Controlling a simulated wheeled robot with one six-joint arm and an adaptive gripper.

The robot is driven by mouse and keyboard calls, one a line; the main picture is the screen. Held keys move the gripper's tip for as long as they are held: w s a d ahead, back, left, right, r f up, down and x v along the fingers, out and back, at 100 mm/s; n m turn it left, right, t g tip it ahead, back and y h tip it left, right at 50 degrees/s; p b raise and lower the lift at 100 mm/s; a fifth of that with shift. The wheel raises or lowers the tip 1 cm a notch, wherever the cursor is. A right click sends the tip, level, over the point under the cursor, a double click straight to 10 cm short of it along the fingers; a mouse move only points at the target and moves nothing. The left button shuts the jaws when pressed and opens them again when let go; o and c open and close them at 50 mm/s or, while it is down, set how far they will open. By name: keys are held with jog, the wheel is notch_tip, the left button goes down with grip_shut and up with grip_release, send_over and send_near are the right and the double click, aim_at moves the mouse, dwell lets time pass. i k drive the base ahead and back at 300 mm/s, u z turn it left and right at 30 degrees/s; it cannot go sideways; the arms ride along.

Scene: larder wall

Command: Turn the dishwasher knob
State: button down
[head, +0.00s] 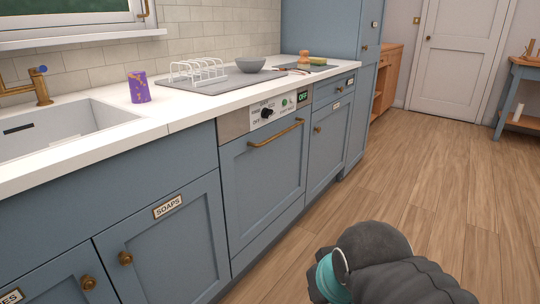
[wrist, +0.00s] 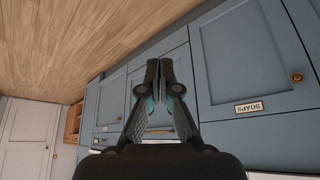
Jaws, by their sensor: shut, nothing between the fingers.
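The dishwasher (head: 262,180) is a blue-fronted unit under the white worktop, with a brass bar handle (head: 275,132). Its pale control strip carries a black knob (head: 267,114) with printed labels around it, too small to read surely. A small dark display (head: 303,97) at the strip's right end reads OFF. In the wrist view my gripper (wrist: 158,72) is shut and empty, in front of the blue cabinet fronts and apart from them. The knob cannot be made out there; my gripper covers part of that area. In the head view only my arm shows, low in front of the units.
A drawer (head: 333,86) and cupboard stand right of the dishwasher. A cupboard labelled SOAPS (head: 168,206) is to its left. The worktop holds a purple cup (head: 138,87), a white rack (head: 197,70) and a grey bowl (head: 250,64). The wooden floor (head: 440,180) is clear.

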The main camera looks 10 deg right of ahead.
aim_at(266, 113)
jog(key=z, duration=0.55)
jog(key=k, duration=0.65)
jog(key=z, duration=0.6)
jog(key=i, duration=1.1)
jog(key=u, duration=0.8)
